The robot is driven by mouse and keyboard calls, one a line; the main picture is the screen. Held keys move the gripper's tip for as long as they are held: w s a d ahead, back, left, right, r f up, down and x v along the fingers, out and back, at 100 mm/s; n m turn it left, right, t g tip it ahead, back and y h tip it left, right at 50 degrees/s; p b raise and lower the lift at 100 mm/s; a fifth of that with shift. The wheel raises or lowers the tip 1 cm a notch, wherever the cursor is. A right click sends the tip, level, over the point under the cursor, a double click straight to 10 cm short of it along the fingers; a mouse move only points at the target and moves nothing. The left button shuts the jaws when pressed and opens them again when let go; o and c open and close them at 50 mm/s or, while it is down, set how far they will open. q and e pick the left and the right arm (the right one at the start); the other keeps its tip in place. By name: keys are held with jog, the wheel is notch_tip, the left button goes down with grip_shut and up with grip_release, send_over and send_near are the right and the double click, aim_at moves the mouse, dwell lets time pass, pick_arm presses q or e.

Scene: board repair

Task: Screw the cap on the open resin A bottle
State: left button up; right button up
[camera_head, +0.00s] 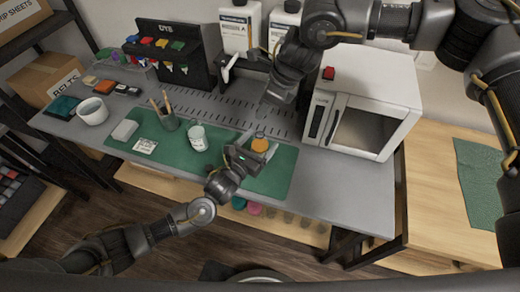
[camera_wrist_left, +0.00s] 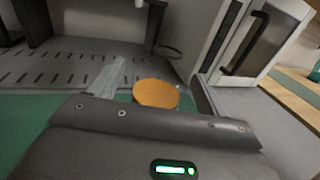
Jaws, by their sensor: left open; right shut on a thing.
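An orange round-topped thing (camera_head: 260,143) stands on the green mat. I cannot tell whether it is the resin A bottle. My left gripper (camera_head: 250,147) is open beside it, and in the left wrist view the orange top (camera_wrist_left: 156,94) shows between the fingers, with no clear contact. My right gripper (camera_head: 268,104) is shut on a small grey thing, held above the bench behind the orange thing. A dark oval (camera_wrist_left: 168,52) shows below the right gripper in the left wrist view. I cannot make out whether it is the cap.
A white labelled jar (camera_head: 197,139) and a pen cup (camera_head: 168,120) stand on the mat (camera_head: 275,180). A white oven (camera_head: 365,100) stands to the right. Labelled white jugs (camera_head: 238,28) stand at the back. The bench's front right is clear.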

pick_arm(q)
jog(key=c, duration=1.5)
jog(key=shift+o, duration=0.2)
pick_arm(e)
send_over(259, 132)
jog(key=d, duration=0.1)
jog(key=shift+f, duration=2.4)
jog(key=shift+s+f, duration=0.1)
jog(key=shift+f, duration=0.8)
jog(key=shift+f, duration=0.55)
